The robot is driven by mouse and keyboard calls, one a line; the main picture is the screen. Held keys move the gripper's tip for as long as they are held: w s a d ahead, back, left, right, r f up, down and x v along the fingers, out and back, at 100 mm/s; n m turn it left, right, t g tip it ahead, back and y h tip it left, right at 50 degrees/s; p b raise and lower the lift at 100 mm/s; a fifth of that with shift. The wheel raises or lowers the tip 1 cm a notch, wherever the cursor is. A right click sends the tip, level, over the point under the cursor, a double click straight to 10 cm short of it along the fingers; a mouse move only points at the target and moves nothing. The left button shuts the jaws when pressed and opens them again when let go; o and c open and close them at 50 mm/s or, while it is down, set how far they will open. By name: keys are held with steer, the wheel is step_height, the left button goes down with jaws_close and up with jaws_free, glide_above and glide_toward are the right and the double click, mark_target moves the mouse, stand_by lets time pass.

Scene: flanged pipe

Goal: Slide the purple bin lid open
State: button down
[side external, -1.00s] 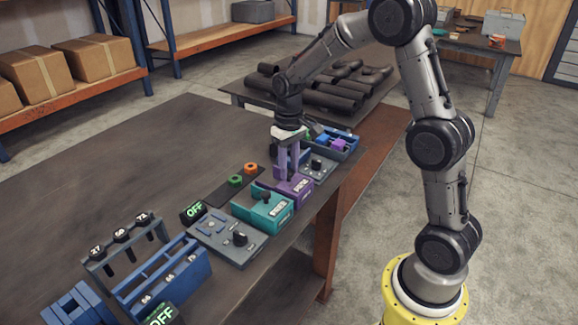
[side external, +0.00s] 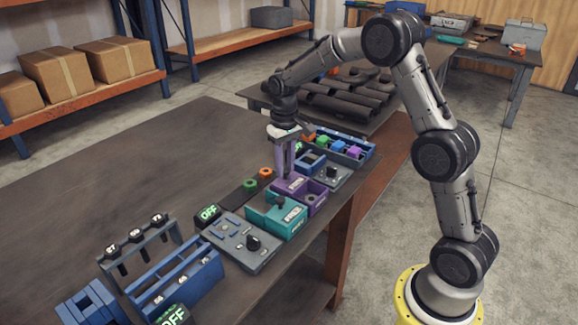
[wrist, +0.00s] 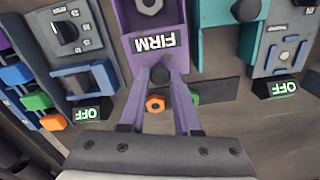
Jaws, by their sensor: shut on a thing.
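The purple bin (side external: 316,198) stands in the row of units along the table's front edge. Its lid (side external: 293,185), with a white label, is slid part way back towards the table's middle, leaving an opening at the front. In the wrist view the label on the lid (wrist: 145,58) reads FIRM, and a grey hex nut (wrist: 149,5) shows inside the open bin. My gripper (side external: 288,172) points down at the lid. In the wrist view its purple fingers (wrist: 160,77) are closed around the lid's dark knob (wrist: 159,74).
A teal bin (side external: 270,218) with its own knobbed lid stands beside the purple bin. A grey switch panel (side external: 333,172) is on the other side. An orange nut (side external: 265,173) and a green nut (side external: 250,185) lie behind the bins on a dark strip.

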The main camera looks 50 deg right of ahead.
mark_target(285, 169)
steer(key=c, duration=0.6)
jaws_free()
step_height(285, 169, up, 14)
steer(key=shift+f, duration=0.1)
stand_by(0.4)
steer(key=shift+s+a, duration=0.6)
steer(key=shift+s, duration=2)
steer(key=shift+s+a, duration=0.55)
steer(key=shift+s, duration=2.05)
steer(key=shift+s+a, duration=0.6)
steer(key=shift+s, duration=2)
